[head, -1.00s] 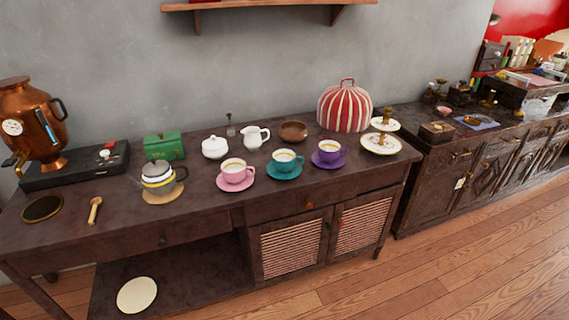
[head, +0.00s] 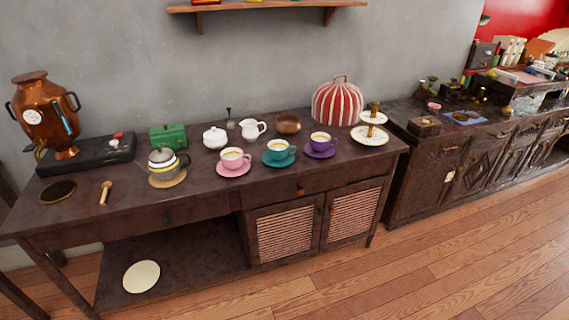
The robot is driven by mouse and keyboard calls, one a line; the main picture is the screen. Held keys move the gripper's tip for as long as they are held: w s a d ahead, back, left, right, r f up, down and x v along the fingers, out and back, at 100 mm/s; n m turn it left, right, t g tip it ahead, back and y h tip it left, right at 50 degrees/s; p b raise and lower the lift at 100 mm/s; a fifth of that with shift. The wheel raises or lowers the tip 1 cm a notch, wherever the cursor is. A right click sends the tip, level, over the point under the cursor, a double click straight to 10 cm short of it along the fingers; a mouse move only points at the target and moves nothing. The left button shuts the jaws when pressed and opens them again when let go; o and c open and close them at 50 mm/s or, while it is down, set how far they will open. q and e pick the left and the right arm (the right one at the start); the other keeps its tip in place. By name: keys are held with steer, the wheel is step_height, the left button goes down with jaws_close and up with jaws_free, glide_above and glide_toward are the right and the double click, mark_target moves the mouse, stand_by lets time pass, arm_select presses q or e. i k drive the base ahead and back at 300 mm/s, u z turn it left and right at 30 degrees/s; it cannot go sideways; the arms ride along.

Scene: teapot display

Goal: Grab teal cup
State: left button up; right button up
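The teal cup (head: 279,149) stands upright on its teal saucer (head: 279,162) on the dark wooden table, with pale yellowish contents showing inside. It sits between a pink cup (head: 234,158) on its left and a purple cup (head: 320,142) on its right, each on a saucer of its own colour. Its handle points to the right. Neither of my grippers shows in the head view.
A teapot (head: 163,162) on a round mat, a white sugar bowl (head: 215,137), a white creamer (head: 252,128) and a wooden bowl (head: 288,124) stand nearby. A striped tea cosy (head: 338,103) and a tiered stand (head: 371,134) are to the right. The wooden floor (head: 430,265) in front is clear.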

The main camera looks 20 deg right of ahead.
mark_target(279, 148)
steer(key=z, duration=0.55)
steer(key=i, duration=1.45)
steer(key=u, duration=0.5)
